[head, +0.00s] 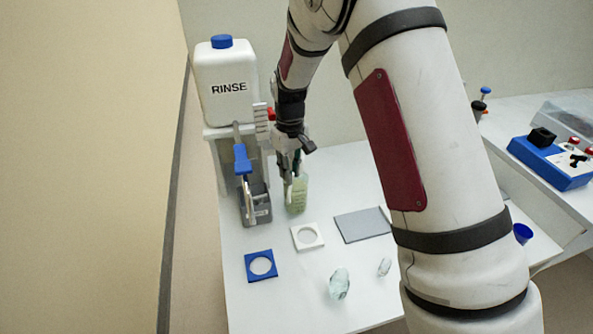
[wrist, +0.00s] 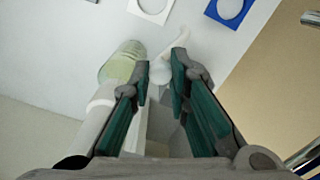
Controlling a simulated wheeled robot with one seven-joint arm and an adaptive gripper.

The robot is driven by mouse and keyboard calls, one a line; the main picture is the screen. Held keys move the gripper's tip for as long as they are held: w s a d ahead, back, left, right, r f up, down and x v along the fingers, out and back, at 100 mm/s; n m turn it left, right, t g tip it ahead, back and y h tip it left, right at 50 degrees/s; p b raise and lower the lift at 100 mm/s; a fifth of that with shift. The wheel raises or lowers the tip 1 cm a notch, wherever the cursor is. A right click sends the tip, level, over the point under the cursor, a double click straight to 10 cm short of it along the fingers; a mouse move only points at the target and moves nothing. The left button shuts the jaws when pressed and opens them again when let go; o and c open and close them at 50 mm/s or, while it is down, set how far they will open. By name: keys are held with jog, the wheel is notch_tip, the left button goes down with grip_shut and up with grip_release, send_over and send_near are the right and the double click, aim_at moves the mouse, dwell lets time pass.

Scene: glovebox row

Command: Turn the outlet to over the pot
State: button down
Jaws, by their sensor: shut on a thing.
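My gripper (head: 291,172) reaches down beside the rinse stand. In the wrist view its two green-padded fingers (wrist: 160,82) are shut on a white piece of the outlet (wrist: 180,42), a thin white tube that points up and slightly right in that view. A clear greenish pot (head: 297,196) stands on the white bench just by my fingers. In the wrist view the pot (wrist: 121,62) is left of the outlet, and the outlet's end points away from it. My arm and gripper hide the outlet in the head view.
A white RINSE container (head: 226,88) with a blue cap stands on a white stand. A grey holder with a blue-handled tool (head: 242,160) is left of the pot. A white holed plate (head: 307,236), a blue holed plate (head: 261,266), a grey mat (head: 362,225) and clear glass pieces (head: 339,284) lie nearer.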

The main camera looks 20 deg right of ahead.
jog(key=c, duration=1.5)
grip_release()
jog(key=shift+r, duration=0.1)
notch_tip(320, 180, up, 12)
jog(key=shift+f, duration=0.1)
